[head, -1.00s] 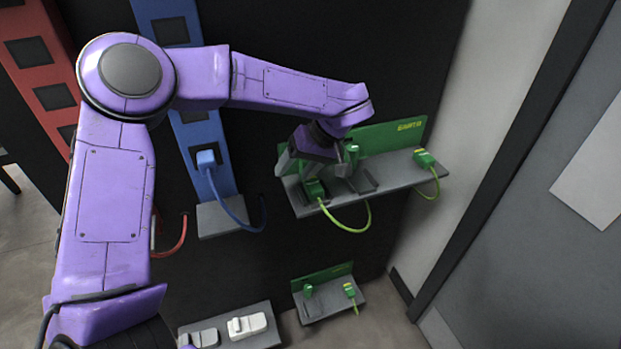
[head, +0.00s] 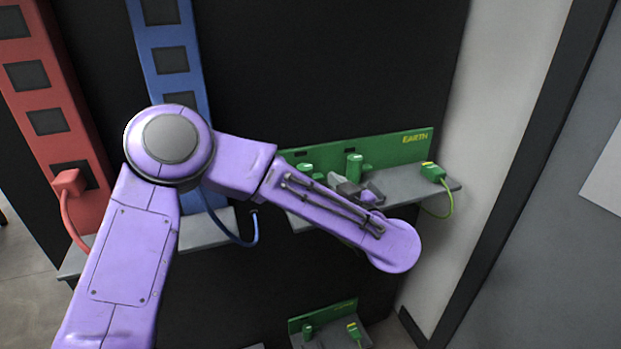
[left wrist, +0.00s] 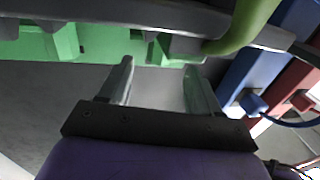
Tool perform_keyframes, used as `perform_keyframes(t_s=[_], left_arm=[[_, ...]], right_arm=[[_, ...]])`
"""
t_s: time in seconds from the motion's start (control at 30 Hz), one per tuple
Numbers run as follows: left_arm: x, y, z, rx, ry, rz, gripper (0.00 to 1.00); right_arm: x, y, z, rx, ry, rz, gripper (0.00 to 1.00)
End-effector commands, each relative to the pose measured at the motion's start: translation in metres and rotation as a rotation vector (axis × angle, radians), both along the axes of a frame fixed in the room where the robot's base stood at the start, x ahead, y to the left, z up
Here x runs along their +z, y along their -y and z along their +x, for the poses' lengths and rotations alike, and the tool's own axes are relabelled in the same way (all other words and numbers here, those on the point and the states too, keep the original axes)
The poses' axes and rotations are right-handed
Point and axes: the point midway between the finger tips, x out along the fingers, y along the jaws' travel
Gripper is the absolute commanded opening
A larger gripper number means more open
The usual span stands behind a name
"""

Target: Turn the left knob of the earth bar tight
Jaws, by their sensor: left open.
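The green earth bar (head: 385,147), marked EARTH, stands on a grey shelf. Its left knob (head: 305,170) is upright, its lower part partly hidden by my left arm. A second green knob (head: 354,163) stands to its right. My left gripper (head: 343,184) is at the shelf, in front of and between the two knobs, mostly hidden by my forearm. In the left wrist view its two fingers (left wrist: 160,78) are apart with nothing between them. A green block (left wrist: 174,48) shows just beyond the fingertips, apart from them; I cannot tell which clamp it belongs to.
A green plug (head: 433,172) with a yellow-green cable sits at the shelf's right end. A blue column (head: 172,60) and red column (head: 48,121) with cables stand left. A smaller green bar (head: 325,318) is below. A green cable (left wrist: 246,22) hangs close to the right finger.

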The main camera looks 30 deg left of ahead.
Motion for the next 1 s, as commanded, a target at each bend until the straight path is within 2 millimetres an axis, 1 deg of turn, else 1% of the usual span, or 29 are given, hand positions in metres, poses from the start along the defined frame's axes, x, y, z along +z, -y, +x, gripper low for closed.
perform_keyframes(t_s=[0.03,0.1,0.2,0.33,0.57,0.67,0.7,0.73,0.77,0.9,1.0], left_arm=[[-0.001,-0.011,0.005,0.005,-0.002,-0.007,0.63],[-0.001,-0.024,0.011,0.004,-0.001,-0.005,0.63],[-0.001,-0.036,0.018,0.002,-0.002,-0.004,0.63],[0.000,-0.044,0.022,0.000,-0.002,0.000,0.63],[0.000,-0.045,0.023,0.000,-0.002,0.001,0.63],[0.000,-0.045,0.023,0.000,-0.002,0.001,0.34],[0.000,-0.045,0.023,0.000,-0.002,0.001,0.21],[0.000,-0.045,0.023,0.000,-0.002,0.001,0.11],[0.000,-0.045,0.023,0.000,-0.002,0.001,0.07],[0.001,-0.045,0.023,-0.002,-0.002,0.001,0.07],[0.003,-0.045,0.022,-0.013,-0.002,0.002,0.07]], right_arm=[[0.000,0.000,0.000,0.000,0.000,0.000,1.00],[0.001,0.000,0.000,0.000,0.000,0.000,1.00],[0.001,0.000,0.000,0.000,0.000,0.000,1.00],[0.001,0.000,0.000,0.000,0.000,0.000,1.00],[0.001,0.000,0.000,0.000,0.000,0.000,1.00],[0.001,0.000,0.000,0.000,0.000,0.000,1.00],[0.001,0.000,0.000,0.000,0.000,0.000,1.00],[0.001,0.000,0.000,0.000,0.000,0.000,1.00],[0.001,0.000,0.000,0.000,0.000,0.000,1.00],[0.002,0.000,0.000,0.000,0.000,0.000,1.00],[0.008,0.000,0.000,0.000,0.000,0.000,1.00]])
